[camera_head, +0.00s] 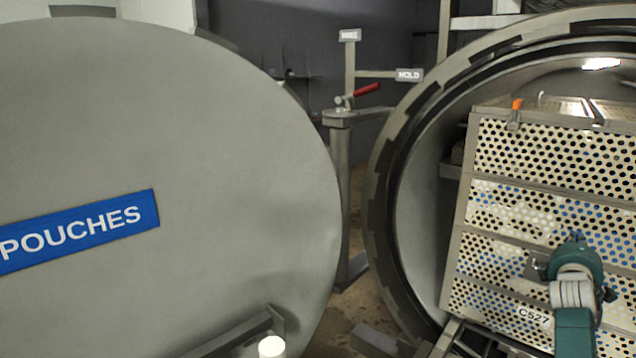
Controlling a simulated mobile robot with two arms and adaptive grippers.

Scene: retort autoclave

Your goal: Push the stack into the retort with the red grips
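The stack (495,190) of perforated metal trays stands at the right, at the mouth of the round retort (385,215). A label reading C527 is low on its near face. A small orange piece (516,103) shows at its top left corner. My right gripper (545,266) is in front of the lower part of this face, with my teal and grey wrist behind it. Its fingers are mostly hidden, so I cannot tell whether it touches the stack or a grip. No red grips are clearly visible on the stack. My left gripper is not in view.
The large round grey door (200,180) with a blue POUCHES sign (80,232) fills the left. A post (340,150) with a red-handled lever (366,90) stands between door and retort. Metal rails (450,340) lie below the stack. A little floor shows between door and retort.

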